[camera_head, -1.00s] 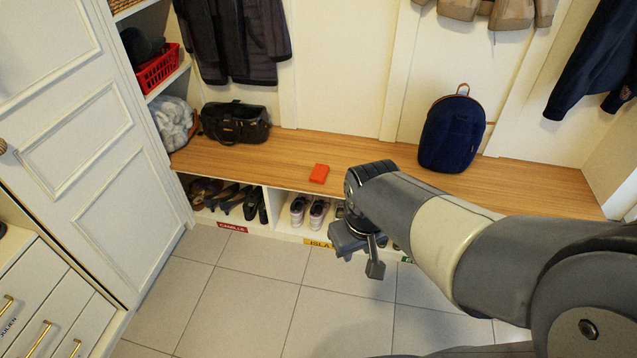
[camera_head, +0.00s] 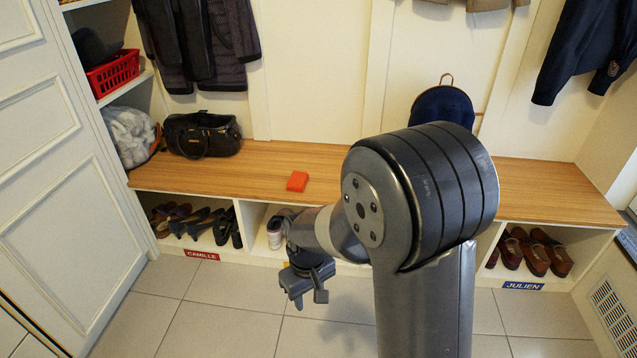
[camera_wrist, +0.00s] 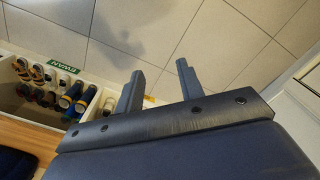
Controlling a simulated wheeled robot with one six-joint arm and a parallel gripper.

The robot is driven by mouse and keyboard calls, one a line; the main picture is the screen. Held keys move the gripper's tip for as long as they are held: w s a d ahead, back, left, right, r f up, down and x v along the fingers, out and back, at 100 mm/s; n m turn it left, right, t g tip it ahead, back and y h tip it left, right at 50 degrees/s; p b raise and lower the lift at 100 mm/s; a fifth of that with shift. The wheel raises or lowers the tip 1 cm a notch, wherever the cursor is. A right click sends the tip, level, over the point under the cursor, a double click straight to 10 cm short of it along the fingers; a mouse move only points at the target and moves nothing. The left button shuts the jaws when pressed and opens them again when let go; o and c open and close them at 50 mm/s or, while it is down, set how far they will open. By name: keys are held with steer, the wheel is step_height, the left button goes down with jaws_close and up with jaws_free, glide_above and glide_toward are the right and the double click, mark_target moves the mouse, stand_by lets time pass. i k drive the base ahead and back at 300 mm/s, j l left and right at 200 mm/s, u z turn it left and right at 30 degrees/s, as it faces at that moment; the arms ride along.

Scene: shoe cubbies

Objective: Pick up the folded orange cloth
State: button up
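The folded orange cloth (camera_head: 297,181) lies flat on the wooden bench top, near its front edge and left of my arm. My gripper (camera_head: 308,295) is in front of the bench, lower than the bench top and apart from the cloth. In the wrist view my gripper's two fingers (camera_wrist: 158,85) stand apart with nothing between them. The cloth does not show in the wrist view.
The wooden bench (camera_head: 225,175) has shoe cubbies below it. A black bag (camera_head: 202,135) sits at its left end and a navy backpack (camera_head: 442,106) stands behind my arm. Shoes (camera_head: 530,250) fill the right cubby. The tiled floor (camera_head: 235,315) in front is clear.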

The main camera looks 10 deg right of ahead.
mark_target(297, 182)
steer(key=i+j+z, duration=0.3)
steer(key=z, duration=0.2)
steer(key=i+j+z, duration=0.25)
steer(key=j+z, duration=0.2)
steer(key=i+j+z, duration=0.2)
steer(key=j+z, duration=0.3)
steer(key=i+j, duration=0.1)
steer(key=j, duration=0.35)
steer(key=i+j+z, duration=0.1)
steer(key=j, duration=0.35)
steer(key=i+j, duration=0.1)
steer(key=j, duration=0.8)
steer(key=i+z, duration=0.05)
